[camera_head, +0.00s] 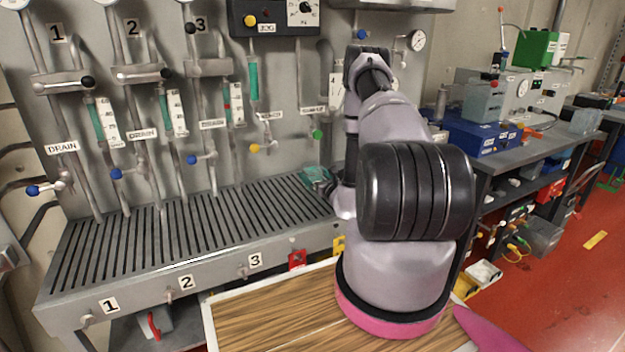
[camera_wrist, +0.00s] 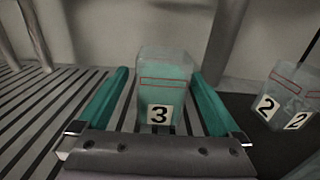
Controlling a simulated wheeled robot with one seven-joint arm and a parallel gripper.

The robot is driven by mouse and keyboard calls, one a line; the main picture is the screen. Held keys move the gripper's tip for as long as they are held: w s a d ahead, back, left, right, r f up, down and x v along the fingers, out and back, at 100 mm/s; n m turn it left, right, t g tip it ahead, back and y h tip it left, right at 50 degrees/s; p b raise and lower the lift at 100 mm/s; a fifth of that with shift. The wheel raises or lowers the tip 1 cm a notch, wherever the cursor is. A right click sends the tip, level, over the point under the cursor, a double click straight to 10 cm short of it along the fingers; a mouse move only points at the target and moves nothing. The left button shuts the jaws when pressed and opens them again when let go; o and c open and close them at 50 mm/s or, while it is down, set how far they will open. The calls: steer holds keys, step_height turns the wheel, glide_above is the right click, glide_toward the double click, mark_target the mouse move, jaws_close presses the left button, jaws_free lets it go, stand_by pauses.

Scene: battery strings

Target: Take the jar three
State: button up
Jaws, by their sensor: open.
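Jar three (camera_wrist: 163,88) is a clear, squarish jar with greenish contents, a red line and a "3" label. It stands upright on the slatted grate in the wrist view. My gripper (camera_wrist: 159,73) is open, with one teal finger on each side of the jar. A narrow gap shows at the left finger; I cannot tell whether the right finger touches. In the head view my arm hides most of that spot, and only a small teal patch shows at the grate's right end.
Another jar, labelled "2" (camera_wrist: 290,95), stands to the right in the wrist view. A pipe (camera_wrist: 226,40) rises behind, between the two jars. The slatted grate (camera_head: 180,235) is clear to the left, below pipes and valves on the wall panel. A wooden-topped surface (camera_head: 275,318) lies in front.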

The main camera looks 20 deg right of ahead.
mark_target(309, 167)
steer(key=shift+w+d+r, duration=0.1)
steer(key=shift+w+r, duration=0.05)
steer(key=shift+w, duration=1.25)
steer(key=shift+w+r, duration=0.1)
steer(key=shift+w, duration=1.25)
jaws_close()
